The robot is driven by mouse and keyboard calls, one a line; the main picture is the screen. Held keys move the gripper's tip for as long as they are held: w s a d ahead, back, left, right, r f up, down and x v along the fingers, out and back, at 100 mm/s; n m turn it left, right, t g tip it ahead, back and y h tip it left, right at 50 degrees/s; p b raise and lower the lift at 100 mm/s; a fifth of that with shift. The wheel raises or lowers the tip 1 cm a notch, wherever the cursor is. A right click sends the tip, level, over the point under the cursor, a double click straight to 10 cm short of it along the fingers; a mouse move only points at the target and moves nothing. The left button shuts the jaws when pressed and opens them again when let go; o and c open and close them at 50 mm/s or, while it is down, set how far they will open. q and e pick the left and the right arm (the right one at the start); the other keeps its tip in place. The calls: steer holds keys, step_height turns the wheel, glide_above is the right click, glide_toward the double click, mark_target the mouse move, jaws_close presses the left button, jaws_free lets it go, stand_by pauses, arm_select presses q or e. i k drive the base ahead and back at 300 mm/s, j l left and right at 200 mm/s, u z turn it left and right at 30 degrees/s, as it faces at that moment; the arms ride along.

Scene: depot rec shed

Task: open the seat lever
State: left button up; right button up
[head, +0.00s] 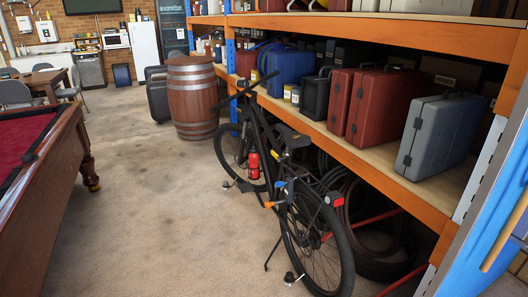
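A black bicycle (266,160) stands upright beside the shelving in the head view, its handlebar at the far end and its rear wheel (318,245) toward me. Its black saddle (291,136) sits above the frame. A small yellowish part (284,153) shows just below the saddle, near the seat post; it is too small to tell whether it is the seat lever or how it is set. A red bottle (254,165) is on the frame. Neither of my grippers is in view.
An orange-and-blue rack runs along the right, with red cases (378,106), a grey case (438,134) and coiled hoses (372,215) below. A pool table (40,190) stands left, a barrel (193,98) behind. The concrete floor (165,220) between is clear.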

mark_target(279, 158)
steer(key=i+j, duration=0.35)
steer(key=i+j+u, duration=0.2)
steer(key=i+u, duration=0.2)
steer(key=i, duration=0.6)
steer(key=i+l+u, duration=0.1)
steer(key=i+u, duration=0.35)
steer(key=i, duration=0.55)
